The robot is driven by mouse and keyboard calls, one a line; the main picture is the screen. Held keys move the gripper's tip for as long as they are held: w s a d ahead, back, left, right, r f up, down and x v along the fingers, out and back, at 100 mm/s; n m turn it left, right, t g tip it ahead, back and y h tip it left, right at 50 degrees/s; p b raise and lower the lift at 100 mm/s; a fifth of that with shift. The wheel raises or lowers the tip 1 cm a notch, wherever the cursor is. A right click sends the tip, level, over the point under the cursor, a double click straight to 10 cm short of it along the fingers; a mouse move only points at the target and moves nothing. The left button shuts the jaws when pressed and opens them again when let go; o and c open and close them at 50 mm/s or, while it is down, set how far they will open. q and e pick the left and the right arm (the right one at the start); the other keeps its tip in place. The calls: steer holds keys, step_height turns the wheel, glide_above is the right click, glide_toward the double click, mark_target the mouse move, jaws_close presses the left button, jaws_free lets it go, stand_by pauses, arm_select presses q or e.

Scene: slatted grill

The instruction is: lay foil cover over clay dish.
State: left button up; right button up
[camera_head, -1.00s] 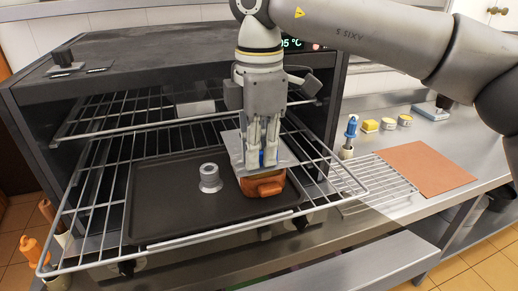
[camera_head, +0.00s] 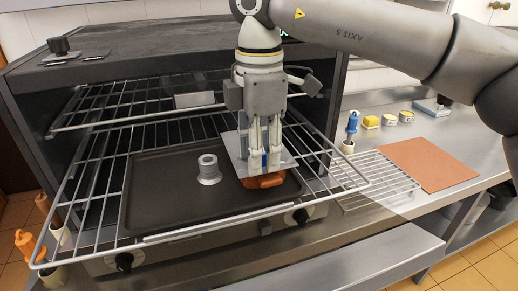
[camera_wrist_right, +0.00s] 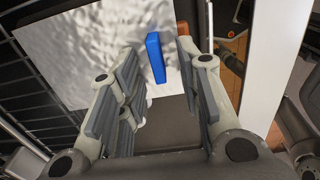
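The foil cover (camera_head: 232,146), a grey square sheet with an upright blue tab (camera_head: 257,160), lies over the clay dish (camera_head: 264,182). The dish's orange-brown front part shows below the foil; the rest is hidden under it. My right gripper (camera_head: 264,160) points down right above the foil, around the tab. In the right wrist view, the blue tab (camera_wrist_right: 155,58) stands between the two fingers with gaps beside it, and the crinkled foil (camera_wrist_right: 95,45) spreads behind. The right gripper looks open. My left gripper is not in view.
The dish stands on a dark tray (camera_head: 165,205) on the pulled-out wire rack (camera_head: 95,250). A grey spool-shaped piece (camera_head: 209,170) stands on the tray left of the dish. An upper rack (camera_head: 110,112) is behind. A brown board (camera_head: 427,165) lies on the counter at right.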

steer(key=shift+r, duration=0.1)
steer(key=shift+r+p, duration=2.25)
steer(key=shift+r, duration=1.2)
steer(key=shift+f, duration=0.1)
